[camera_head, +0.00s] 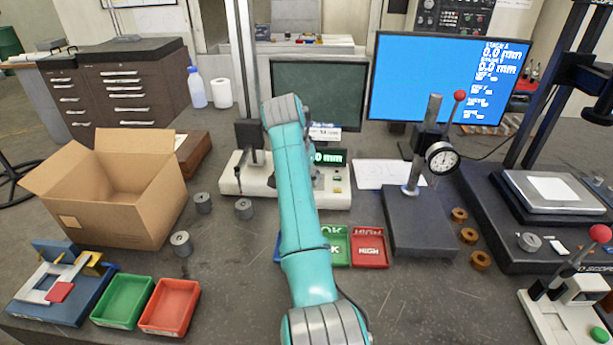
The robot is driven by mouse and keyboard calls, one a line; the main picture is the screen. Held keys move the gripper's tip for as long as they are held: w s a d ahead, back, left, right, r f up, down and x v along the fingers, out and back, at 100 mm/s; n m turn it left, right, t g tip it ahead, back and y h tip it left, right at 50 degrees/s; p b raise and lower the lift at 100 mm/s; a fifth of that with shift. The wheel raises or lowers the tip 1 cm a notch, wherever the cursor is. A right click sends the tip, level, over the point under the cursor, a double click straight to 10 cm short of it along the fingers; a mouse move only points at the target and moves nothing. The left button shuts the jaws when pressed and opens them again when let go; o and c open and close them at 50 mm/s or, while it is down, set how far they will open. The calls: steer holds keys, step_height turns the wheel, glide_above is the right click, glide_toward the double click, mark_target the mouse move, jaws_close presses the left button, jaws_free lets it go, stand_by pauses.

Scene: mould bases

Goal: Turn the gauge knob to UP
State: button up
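My teal arm reaches up the middle of the picture and covers part of this gauge. No knob marked UP can be made out; it may be hidden behind my arm or too small to see. My gripper is hidden behind my arm, so its fingers and anything between them do not show.
A dial gauge (442,157) stands on a dark block (417,222) to the right. Green (123,301) and red (170,306) trays, an open carton (120,205) and several grey cylinders (181,243) lie left. A red HIGH tray (368,248) sits right of my arm.

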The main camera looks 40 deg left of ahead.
stand_by(0.3)
steer(key=o, duration=1.1)
steer(key=shift+o, duration=0.2)
steer(key=shift+r, duration=0.1)
steer(key=v, duration=1.1)
steer(key=shift+s+r, duration=0.15)
steer(key=shift+r, duration=0.25)
